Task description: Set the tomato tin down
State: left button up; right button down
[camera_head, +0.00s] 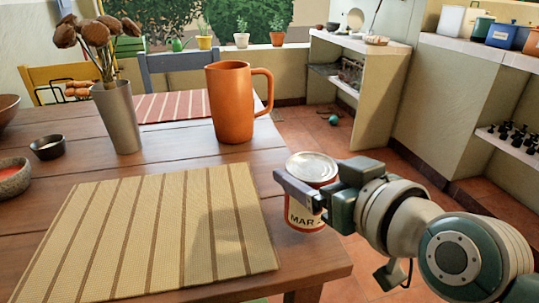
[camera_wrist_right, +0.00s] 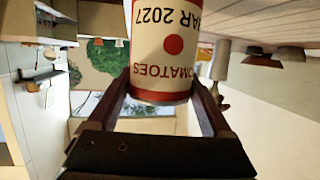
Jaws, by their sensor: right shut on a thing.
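The tomato tin (camera_head: 305,213) is cream and red with a metal lid, near the right edge of the wooden table in the head view. My right gripper (camera_head: 300,190) is shut on it, with a finger across its upper side. The tin looks upright; I cannot tell whether its base touches the table. In the right wrist view the tin (camera_wrist_right: 165,50) fills the space between the two fingers (camera_wrist_right: 160,98), its label upside down in the picture. My left gripper is in neither view.
A striped placemat (camera_head: 150,235) lies left of the tin. An orange pitcher (camera_head: 230,105), a metal vase (camera_head: 118,118) with dried flowers, and bowls (camera_head: 47,147) stand farther back on the wooden table (camera_head: 180,158). Wall shelves (camera_head: 465,48) are at the right.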

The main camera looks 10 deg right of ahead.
jog(key=shift+f+b, duration=0.35)
jog(key=shift+f, duration=0.9)
jog(key=shift+f, duration=0.1)
jog(key=shift+c, duration=1.1)
grip_release()
jog(key=shift+f, duration=0.1)
jog(key=shift+o, duration=1.1)
jog(key=shift+r, duration=0.25)
jog(key=s+d+g+h+p, duration=0.1)
jog(key=s+g, duration=0.4)
jog(key=s, duration=0.8)
jog(key=s+d+g+h+p, duration=0.2)
jog(key=s+d+g, duration=0.2)
jog(key=s, duration=0.9)
jog(key=shift+d+f+m+g, duration=0.2)
jog(key=shift+m+g, duration=0.1)
jog(key=shift+g, duration=0.5)
